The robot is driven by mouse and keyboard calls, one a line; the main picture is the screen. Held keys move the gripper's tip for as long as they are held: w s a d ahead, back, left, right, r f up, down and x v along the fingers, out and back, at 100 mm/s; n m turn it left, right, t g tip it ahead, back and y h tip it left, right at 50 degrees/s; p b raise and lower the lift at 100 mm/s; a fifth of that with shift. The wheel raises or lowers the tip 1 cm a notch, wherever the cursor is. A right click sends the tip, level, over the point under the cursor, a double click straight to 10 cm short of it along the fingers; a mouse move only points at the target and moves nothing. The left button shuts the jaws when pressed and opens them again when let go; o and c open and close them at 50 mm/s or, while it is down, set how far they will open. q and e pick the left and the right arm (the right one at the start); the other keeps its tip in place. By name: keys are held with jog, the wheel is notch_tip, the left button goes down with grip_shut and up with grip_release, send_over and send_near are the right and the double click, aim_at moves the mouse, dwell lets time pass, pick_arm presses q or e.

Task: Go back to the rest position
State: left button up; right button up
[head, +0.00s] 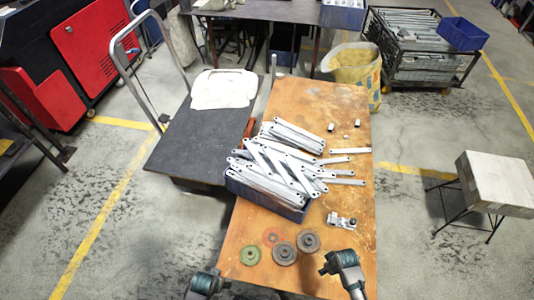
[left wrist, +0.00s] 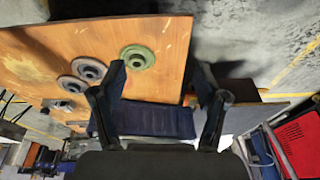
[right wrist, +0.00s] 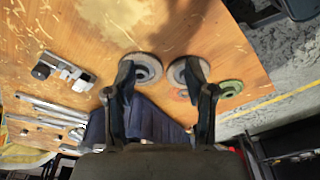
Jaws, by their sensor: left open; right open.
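My left gripper (head: 204,284) is at the bottom edge of the head view, by the table's near left corner. In the left wrist view it (left wrist: 161,74) is open with nothing between its fingers. My right gripper (head: 342,264) is over the near right part of the table, and in the right wrist view it (right wrist: 161,68) is open and empty. Galvanized brackets (head: 272,165) are heaped in a blue bin (head: 268,202) on the wooden table (head: 318,105). Both grippers are on the near side of the bin, apart from it.
A green disc (head: 250,255), grey discs (head: 308,242) and a reddish ring (head: 272,236) lie near the grippers. A metal fixture (head: 341,221) lies at right. A dark cart (head: 205,135) stands left of the table, a boxed stand (head: 497,182) to the right. The near table is otherwise bare.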

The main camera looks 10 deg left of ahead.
pick_arm(q)
jog(key=w+v, duration=0.2)
jog(key=v, duration=1.1)
pick_arm(e)
jog(key=s+r+m+t, duration=0.2)
jog(key=s+r+m, duration=0.4)
jog(key=s+r, duration=0.7)
pick_arm(q)
notch_tip(320, 180, down, 26)
jog(key=s, duration=0.3)
pick_arm(e)
notch_tip(320, 180, down, 24)
jog(key=g, duration=0.1)
pick_arm(q)
jog(key=s+a+f+g, duration=0.1)
jog(key=s+a+f, duration=0.1)
jog(key=s+f, duration=1.1)
jog(key=shift+s+a+f+g, duration=0.3)
jog(key=shift+s+f+g, duration=0.1)
jog(key=shift+f, duration=0.3)
pick_arm(e)
jog(key=s+d+f+g+h, duration=0.1)
jog(key=s+d+f, duration=0.1)
jog(key=s+f, duration=1.2)
jog(key=shift+s+d+n, duration=0.25)
jog(key=shift+s+n, duration=0.15)
